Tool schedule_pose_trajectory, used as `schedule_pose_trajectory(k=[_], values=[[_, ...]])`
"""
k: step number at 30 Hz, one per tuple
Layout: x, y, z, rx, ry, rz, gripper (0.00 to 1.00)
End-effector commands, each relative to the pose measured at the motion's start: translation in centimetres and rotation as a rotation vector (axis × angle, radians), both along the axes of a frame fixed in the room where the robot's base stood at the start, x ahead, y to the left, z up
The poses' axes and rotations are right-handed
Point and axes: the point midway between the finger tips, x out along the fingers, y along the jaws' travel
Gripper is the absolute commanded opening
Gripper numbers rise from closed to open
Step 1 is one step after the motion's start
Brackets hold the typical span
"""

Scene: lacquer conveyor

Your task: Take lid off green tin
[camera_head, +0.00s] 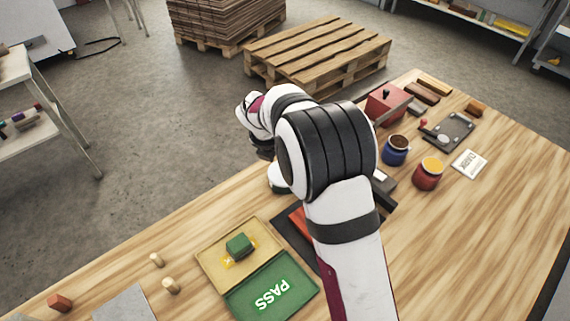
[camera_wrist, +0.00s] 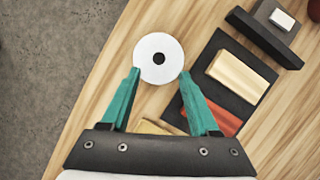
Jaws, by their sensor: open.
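A white round lid with a black knob (camera_wrist: 158,45) shows in the wrist view, seen from above; it hides whatever is under it. In the head view a white rounded top (camera_head: 277,177) with a trace of green below it shows left of my arm; the arm hides much of it, and it looks like the lidded green tin. My gripper (camera_wrist: 160,74) is open and empty. Its two teal fingers reach to either side of the lid's near edge; I cannot tell whether they touch it. In the head view my arm hides the fingers.
A dark tray (camera_wrist: 226,41) with a tan block and a red block lies right of the lid. A blue tin (camera_head: 395,157) and a red tin (camera_head: 427,180) stand right of my arm. A green PASS panel (camera_head: 270,287) lies at front left.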

Motion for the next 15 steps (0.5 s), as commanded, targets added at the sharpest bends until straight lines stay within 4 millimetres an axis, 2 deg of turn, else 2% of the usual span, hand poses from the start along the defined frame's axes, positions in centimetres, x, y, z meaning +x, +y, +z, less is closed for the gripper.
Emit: schedule_pose_trajectory(k=[5,10,15], values=[[0.9,-0.3,-2.3,0.0,0.001,-0.002,0.62],[2.3,-0.6,-5.4,0.001,0.001,-0.003,0.62],[2.8,-0.7,-6.4,0.002,-0.002,-0.003,0.62]])
